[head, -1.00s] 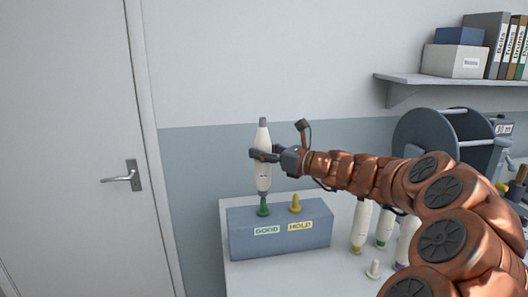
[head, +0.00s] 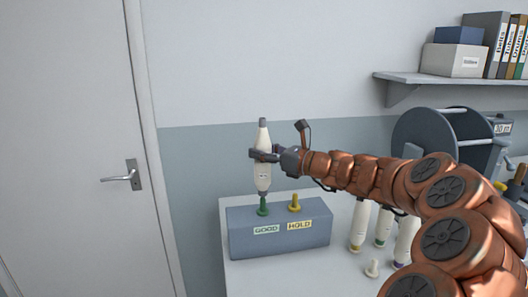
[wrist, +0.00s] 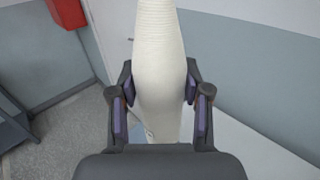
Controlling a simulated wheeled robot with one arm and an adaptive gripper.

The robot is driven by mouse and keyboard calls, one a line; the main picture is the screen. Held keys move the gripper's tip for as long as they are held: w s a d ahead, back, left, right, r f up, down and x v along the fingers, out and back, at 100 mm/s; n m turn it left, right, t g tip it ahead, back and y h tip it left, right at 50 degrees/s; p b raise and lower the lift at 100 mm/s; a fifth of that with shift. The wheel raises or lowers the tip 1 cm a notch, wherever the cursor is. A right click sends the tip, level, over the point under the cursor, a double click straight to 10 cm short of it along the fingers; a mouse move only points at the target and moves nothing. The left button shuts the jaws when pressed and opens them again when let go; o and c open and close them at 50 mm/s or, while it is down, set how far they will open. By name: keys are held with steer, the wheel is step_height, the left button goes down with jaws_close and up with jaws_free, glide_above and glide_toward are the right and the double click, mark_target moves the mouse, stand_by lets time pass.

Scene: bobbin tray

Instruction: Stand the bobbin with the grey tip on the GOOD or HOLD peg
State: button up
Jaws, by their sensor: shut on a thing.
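The bobbin with the grey tip (head: 262,172) is cream white and upright, directly over or on the green GOOD peg (head: 263,208). The peg's lower part shows below the bobbin; I cannot tell whether the bobbin is seated. My gripper (head: 264,155) is shut on the bobbin's upper body from the right. The yellow HOLD peg (head: 294,203) is empty, to the right of the GOOD peg on the grey block (head: 280,240).
Several other bobbins (head: 360,225) stand on the white table (head: 300,272) right of the block, partly behind my arm. A small pale peg (head: 372,268) is near them. A large grey reel (head: 430,130) stands behind. A shelf (head: 440,78) holds boxes and binders. A door (head: 70,150) is left.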

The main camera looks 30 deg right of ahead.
mark_target(270, 171)
steer(key=shift+f+b, duration=1.4)
steer(key=shift+f, duration=1.4)
steer(key=o, duration=1.4)
steer(key=shift+v, duration=6)
